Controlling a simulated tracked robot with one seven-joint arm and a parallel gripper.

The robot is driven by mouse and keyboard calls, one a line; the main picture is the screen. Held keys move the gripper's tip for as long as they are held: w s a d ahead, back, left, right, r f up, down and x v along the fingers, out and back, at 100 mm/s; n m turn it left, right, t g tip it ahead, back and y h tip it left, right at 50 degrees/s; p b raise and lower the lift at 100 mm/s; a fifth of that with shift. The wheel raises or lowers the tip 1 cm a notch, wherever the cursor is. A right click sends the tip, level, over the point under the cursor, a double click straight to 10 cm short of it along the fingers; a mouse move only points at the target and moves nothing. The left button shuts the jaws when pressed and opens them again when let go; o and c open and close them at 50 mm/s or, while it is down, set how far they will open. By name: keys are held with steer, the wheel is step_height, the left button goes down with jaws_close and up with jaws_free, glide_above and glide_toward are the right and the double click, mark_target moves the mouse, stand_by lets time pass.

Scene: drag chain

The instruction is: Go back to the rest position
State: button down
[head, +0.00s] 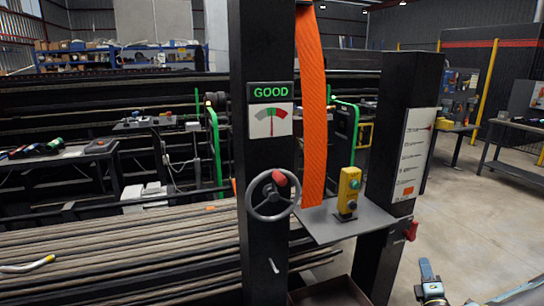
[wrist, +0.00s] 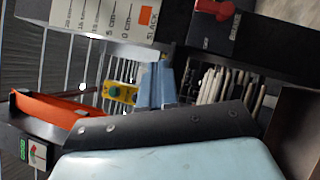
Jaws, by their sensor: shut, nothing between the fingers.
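My gripper (head: 426,267) is low at the right in the head view, in front of and to the right of the station, apart from it. Its fingers (wrist: 161,85) also show in the wrist view, shut and empty. The station has a black post (head: 262,120) with a green "GOOD" sign (head: 270,92), a needle gauge (head: 270,122) and a handwheel with a red knob (head: 269,196). An orange strap (head: 313,110) hangs down beside it. A yellow box with a button (head: 348,192) stands on a grey shelf (head: 345,223). The wrist view is turned sideways.
A second black post (head: 400,150) carries a scale plate (head: 413,154) and a red knob (head: 411,231). Long dark bars (head: 120,250) lie stacked at the left. Workbenches stand behind on both sides. Floor (head: 480,220) is clear at the right.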

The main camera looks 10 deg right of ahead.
steer(key=w+a+r+n+y, duration=0.4)
steer(key=a+r+n+y, duration=0.1)
steer(key=a+n+y, duration=0.35)
steer(key=w+a+r+n+y, duration=0.45)
steer(key=a+n+y, duration=0.25)
steer(key=n+y, duration=0.2)
steer(key=s+a+r+n+g+y, duration=0.2)
steer(key=a+r+n+g, duration=0.1)
steer(key=a+n+g, duration=0.45)
steer(key=s+a+r+n+g+y, duration=0.2)
steer(key=a+r+n+g+y, duration=0.1)
steer(key=a+n+g, duration=0.45)
steer(key=s+a+r+n+g+h, duration=0.45)
steer(key=s+a+n+h, duration=0.2)
steer(key=n, duration=0.55)
steer(key=s+r+n+t+h, duration=0.2)
steer(key=r+n+t+h, duration=0.1)
steer(key=r+n, duration=0.2)
steer(key=s+d+r+n+t+h, duration=0.1)
steer(key=s+r+n+t+h, duration=0.1)
steer(key=r, duration=0.6)
steer(key=n+t+h, duration=0.1)
steer(key=n+h, duration=0.1)
steer(key=n, duration=0.1)
steer(key=shift+s+d+n, duration=0.25)
steer(key=shift+s+n, duration=0.1)
steer(key=shift+a+t, duration=0.15)
steer(key=shift+t, duration=0.1)
